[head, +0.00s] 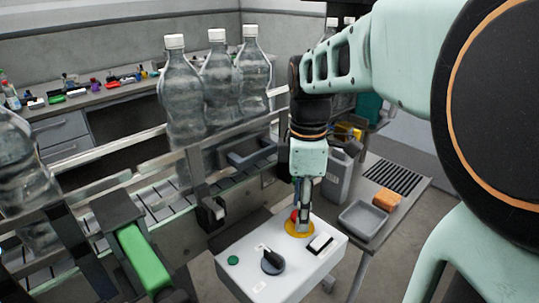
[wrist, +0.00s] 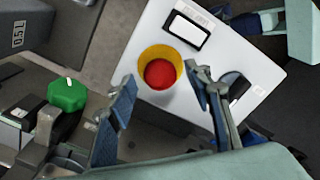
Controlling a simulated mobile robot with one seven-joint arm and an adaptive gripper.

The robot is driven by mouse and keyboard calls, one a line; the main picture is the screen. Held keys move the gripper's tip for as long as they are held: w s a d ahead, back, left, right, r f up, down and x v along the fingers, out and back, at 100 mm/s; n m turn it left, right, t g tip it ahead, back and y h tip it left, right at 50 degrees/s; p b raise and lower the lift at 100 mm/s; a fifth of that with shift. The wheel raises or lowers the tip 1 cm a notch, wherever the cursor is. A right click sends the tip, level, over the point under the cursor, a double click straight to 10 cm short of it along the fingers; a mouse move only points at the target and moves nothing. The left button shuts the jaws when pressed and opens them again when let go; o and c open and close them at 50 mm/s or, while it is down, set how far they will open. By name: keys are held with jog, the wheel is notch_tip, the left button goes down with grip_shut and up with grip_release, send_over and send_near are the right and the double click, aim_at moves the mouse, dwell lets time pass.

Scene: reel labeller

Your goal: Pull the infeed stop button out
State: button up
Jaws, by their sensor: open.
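The infeed stop button is a red mushroom button (wrist: 160,73) in a yellow collar (wrist: 145,60), on a white control box (head: 236,270). In the head view the yellow collar (head: 290,230) shows, and the red button (head: 294,216) is partly hidden by my gripper. My gripper (head: 302,222) points down over the button. In the wrist view my gripper (wrist: 160,84) is open, with one finger on each side of the button. The fingers look apart from the red cap; I cannot tell their exact height above it.
Large clear bottles (head: 182,95) stand on a conveyor at the left. A grey tray (head: 362,219) and an orange sponge-like block (head: 387,200) lie on the right-hand table.

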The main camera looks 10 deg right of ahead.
notch_tip(320, 180, up, 12)
dwell(0.5)
